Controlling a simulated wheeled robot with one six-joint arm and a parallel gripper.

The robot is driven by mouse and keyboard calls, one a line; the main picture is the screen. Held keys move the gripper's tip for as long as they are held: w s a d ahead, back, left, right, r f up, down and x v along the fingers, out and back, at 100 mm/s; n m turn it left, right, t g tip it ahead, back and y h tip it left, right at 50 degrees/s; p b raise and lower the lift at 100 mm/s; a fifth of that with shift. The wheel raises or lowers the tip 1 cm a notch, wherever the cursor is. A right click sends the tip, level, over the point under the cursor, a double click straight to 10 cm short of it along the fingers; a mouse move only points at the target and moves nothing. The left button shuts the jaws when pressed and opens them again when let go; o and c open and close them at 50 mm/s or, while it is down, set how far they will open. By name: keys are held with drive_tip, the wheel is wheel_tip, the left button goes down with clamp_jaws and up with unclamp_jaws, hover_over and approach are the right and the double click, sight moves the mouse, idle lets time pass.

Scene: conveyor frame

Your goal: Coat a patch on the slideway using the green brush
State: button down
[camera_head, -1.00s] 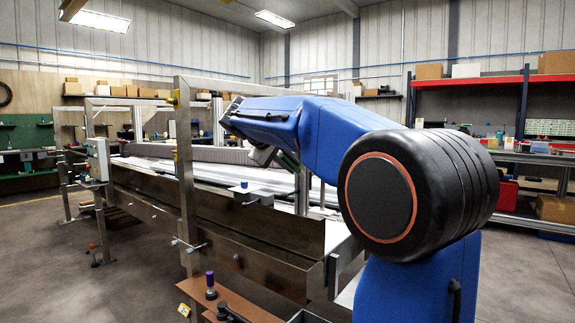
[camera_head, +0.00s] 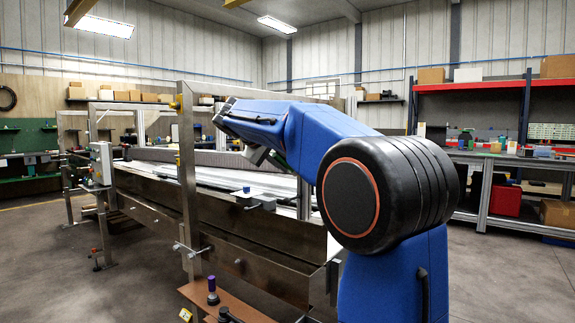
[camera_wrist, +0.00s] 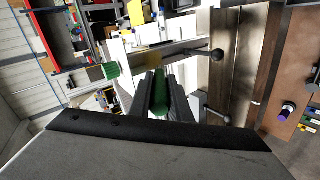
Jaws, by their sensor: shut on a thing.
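In the wrist view my gripper (camera_wrist: 156,85) is shut on the green brush, whose green handle (camera_wrist: 159,95) lies between the two dark fingers. The brush's far end is hard to make out there. The slideway seems to be among the pale long rails (camera_head: 215,176) inside the conveyor frame; I cannot tell the patch, or whether the brush touches anything.
A steel side panel (camera_head: 215,228) and an upright post (camera_head: 187,180) stand on the near side. A small bracket with a blue-topped part (camera_head: 246,190) sits at the rim. A brown shelf (camera_head: 245,307) carries a purple-capped item (camera_head: 212,283). Open floor lies at left.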

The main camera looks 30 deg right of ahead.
drive_tip(key=shift+r, duration=1.55)
idle(0.9)
drive_tip(key=shift+a, duration=0.15)
drive_tip(key=shift+s+a, duration=0.35)
drive_tip(key=shift+a, duration=0.55)
drive_tip(key=shift+s+a, duration=0.3)
drive_tip(key=shift+a, duration=0.65)
drive_tip(key=shift+s+a, duration=0.35)
drive_tip(key=shift+a, duration=0.55)
